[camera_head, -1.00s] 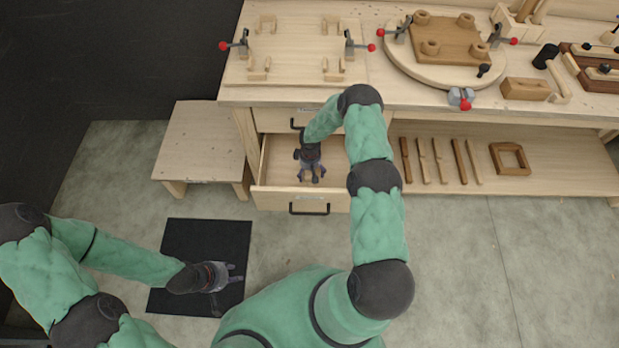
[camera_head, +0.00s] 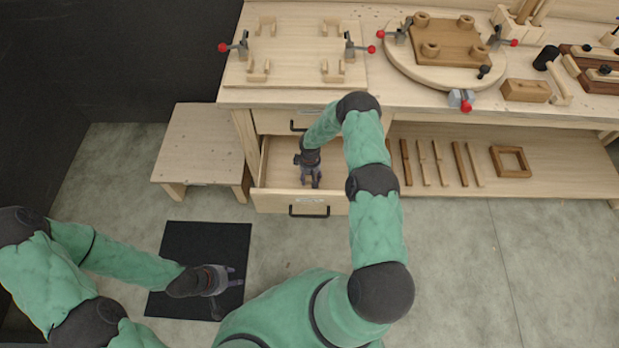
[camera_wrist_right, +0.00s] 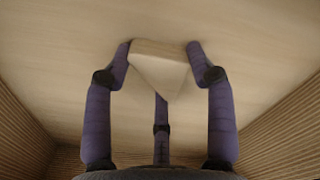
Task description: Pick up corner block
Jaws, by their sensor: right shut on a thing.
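The corner block (camera_wrist_right: 158,68) is a small pale wooden wedge on the drawer floor in the right wrist view. My right gripper (camera_wrist_right: 160,62) is shut on it, with purple fingers at its left and right sides and a third finger below it. In the head view my right gripper (camera_head: 310,178) reaches down inside the open drawer (camera_head: 275,203), and the block is hidden there. My left gripper (camera_head: 226,280) is over the black mat; its fingers are too small to tell open from shut.
The drawer walls stand close on both sides of my right gripper. The workbench (camera_head: 300,93) above carries a fixture board and a round platform (camera_head: 400,70). A low wooden stool (camera_head: 200,145) stands left of the drawer. The black mat (camera_head: 205,240) lies on the floor.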

